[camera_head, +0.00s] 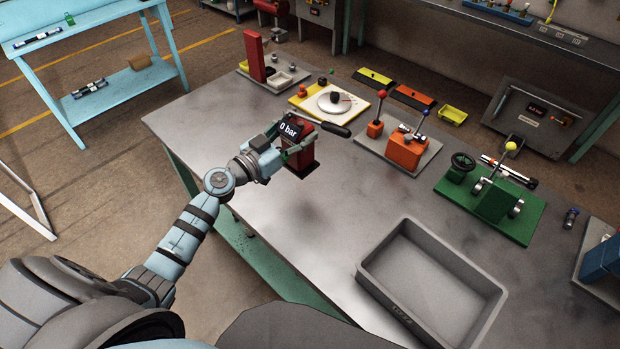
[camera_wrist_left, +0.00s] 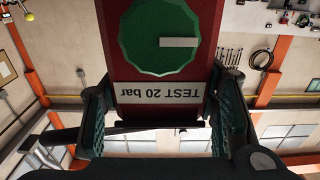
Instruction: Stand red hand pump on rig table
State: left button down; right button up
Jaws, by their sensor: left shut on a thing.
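The red hand pump (camera_head: 301,158) is in my left gripper (camera_head: 292,150), over the left part of the grey rig table (camera_head: 215,110). A black display on it reads "0 bar", and its black handle (camera_head: 334,130) points right. The pump looks about upright. A soft shadow lies on the table in front of it; I cannot tell whether its dark base touches the table. In the left wrist view the pump's red body (camera_wrist_left: 198,84) fills the middle, with a green dial and an upside-down "TEST 20 bar" label. The gripper's fingers lie along both sides. My right gripper is out of view.
A grey tray (camera_head: 375,283) stands at the table's front. A green board (camera_head: 525,208) with a handwheel is at right. Bare table surrounds the pump.

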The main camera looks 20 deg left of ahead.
aim_at(290, 167)
pick_arm(q)
notch_tip(290, 167, down, 10)
jog(key=b, duration=0.7)
notch_tip(290, 167, down, 4)
jog(key=b, duration=0.3)
jog(key=c, duration=0.9)
grip_release()
jog(key=shift+o, duration=1.4)
jog(key=shift+r, duration=0.1)
